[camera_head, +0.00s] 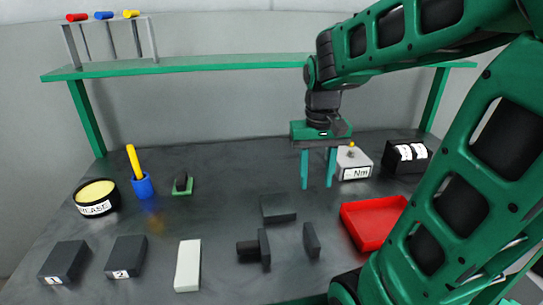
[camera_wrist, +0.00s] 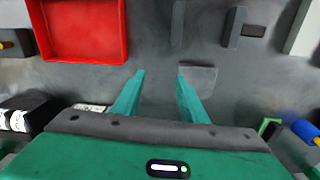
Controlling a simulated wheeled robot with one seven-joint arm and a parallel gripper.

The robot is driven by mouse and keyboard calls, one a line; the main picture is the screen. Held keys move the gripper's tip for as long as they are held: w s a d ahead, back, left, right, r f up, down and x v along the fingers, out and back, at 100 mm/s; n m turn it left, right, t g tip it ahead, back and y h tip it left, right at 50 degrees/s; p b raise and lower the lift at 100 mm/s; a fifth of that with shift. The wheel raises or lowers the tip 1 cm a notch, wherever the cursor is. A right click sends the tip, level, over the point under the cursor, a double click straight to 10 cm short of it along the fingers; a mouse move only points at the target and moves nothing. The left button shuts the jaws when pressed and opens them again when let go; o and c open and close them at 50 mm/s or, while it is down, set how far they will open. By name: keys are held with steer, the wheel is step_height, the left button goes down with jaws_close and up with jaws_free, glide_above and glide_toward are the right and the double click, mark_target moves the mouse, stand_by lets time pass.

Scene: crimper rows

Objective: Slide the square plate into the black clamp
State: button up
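The square plate (camera_head: 278,208) is dark grey and lies flat on the dark table; in the wrist view (camera_wrist: 201,76) it shows just beyond the right-hand fingertip, partly hidden by that finger. The black clamp (camera_head: 264,249) stands nearer the front, with one jaw joined to a round knob on its left and a separate upright jaw (camera_head: 311,240) on its right, with a gap between; both jaws show at the top of the wrist view (camera_wrist: 235,27). My gripper (camera_head: 317,187) points down above the table, behind and right of the plate. Its teal fingers are apart with nothing between them (camera_wrist: 160,75).
A red tray (camera_head: 346,224) lies right of the clamp. A white block (camera_head: 188,266) and two dark numbered blocks (camera_head: 126,257) are at the front left. A blue cup (camera_head: 143,186) and grease tin (camera_head: 97,198) stand left. An Nm box (camera_head: 353,164) is behind my gripper.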

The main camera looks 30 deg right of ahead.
steer(key=n, duration=0.1)
glide_toward(277, 208)
steer(key=w+d+r, duration=0.2)
steer(key=w+d, duration=0.2)
steer(key=w, duration=0.4)
steer(key=shift+s+f, duration=0.15)
steer(key=shift+f, duration=2.9)
steer(key=shift+f, duration=2.75)
steer(key=shift+r, duration=0.35)
steer(key=shift+s+a, duration=0.1)
steer(key=shift+s+a, duration=0.9)
steer(key=shift+s, duration=1.25)
steer(key=shift+s+a, duration=0.85)
steer(key=shift+s, duration=1.35)
steer(key=shift+s+a, duration=0.9)
steer(key=shift+s, duration=1.25)
